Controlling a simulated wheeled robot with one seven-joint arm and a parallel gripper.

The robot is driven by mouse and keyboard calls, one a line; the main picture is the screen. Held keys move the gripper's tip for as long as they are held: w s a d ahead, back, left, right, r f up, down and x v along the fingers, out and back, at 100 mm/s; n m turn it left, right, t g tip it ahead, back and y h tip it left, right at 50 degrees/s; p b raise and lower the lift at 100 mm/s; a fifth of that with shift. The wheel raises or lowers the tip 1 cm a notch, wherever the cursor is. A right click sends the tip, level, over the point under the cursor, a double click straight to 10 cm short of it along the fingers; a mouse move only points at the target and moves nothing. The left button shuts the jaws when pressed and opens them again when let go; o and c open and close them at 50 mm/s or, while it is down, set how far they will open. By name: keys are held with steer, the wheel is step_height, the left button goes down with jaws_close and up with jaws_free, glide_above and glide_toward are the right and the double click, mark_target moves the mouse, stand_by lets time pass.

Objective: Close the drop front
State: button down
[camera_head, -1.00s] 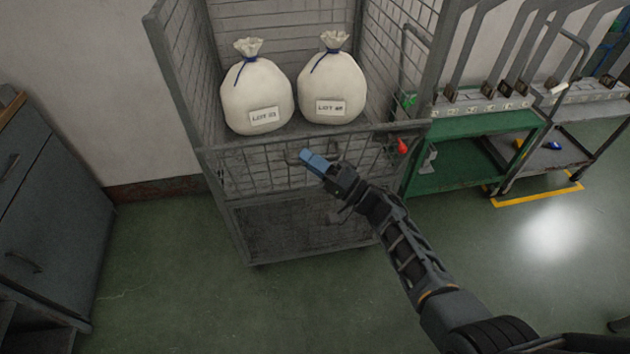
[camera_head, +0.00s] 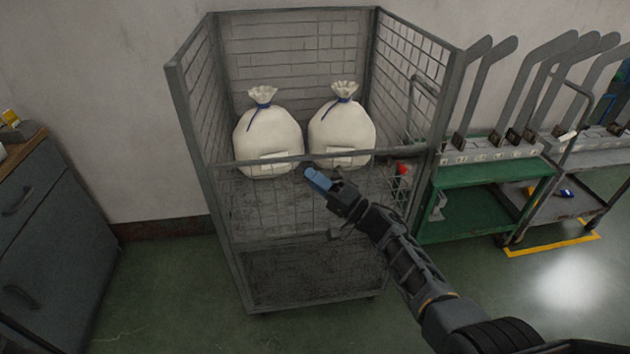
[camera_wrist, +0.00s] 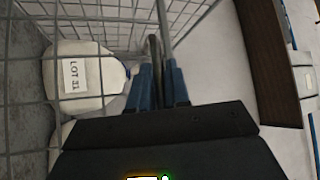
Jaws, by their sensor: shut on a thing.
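The drop front (camera_head: 270,205) is a grey wire-mesh panel on the front of a tall mesh cage cart (camera_head: 198,130). It stands about upright, and its top rail crosses in front of the labels of two sacks. I cannot tell whether it is fully home against the side posts. My gripper (camera_head: 316,179), with blue fingers, is at the panel just below the top rail, right of its middle. In the wrist view the fingers (camera_wrist: 158,82) are shut around a grey bar of the drop front; their tips partly hide it.
Two tied white sacks, a left one (camera_head: 268,135) and a right one (camera_head: 342,128), sit inside the cart. A red part (camera_head: 402,168) is at the front's right end. A green trolley (camera_head: 490,172) stands right, a grey cabinet (camera_head: 50,220) left. The floor (camera_head: 170,290) between is clear.

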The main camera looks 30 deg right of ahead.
steer(key=c, duration=1.2)
jaws_free()
steer(key=shift+w+r, duration=0.1)
steer(key=shift+w, duration=0.1)
steer(key=v, duration=0.8)
steer(key=shift+r, duration=0.1)
